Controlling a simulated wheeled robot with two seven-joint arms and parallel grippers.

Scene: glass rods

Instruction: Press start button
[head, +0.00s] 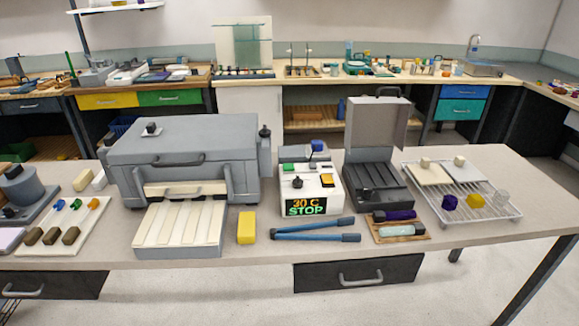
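A white control box (324,197) stands on the bench, right of the middle. Its front display (306,207) reads "30 C" above "STOP" in lit letters. A green button-like patch (288,167) is on its top at the left. A black knob (297,182) sits on its sloped face. A blue knob-like part (317,145) is raised at the back. No start label is readable, so I cannot tell for certain which control is the start button. Neither of my grippers is in view.
A large grey furnace-like box (180,140) stands left of the control box, with a slatted tray (178,230) before it. A yellow block (246,227) and blue tongs (315,230) lie in front. An open dark case (377,185) and a wire rack (505,212) stand right.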

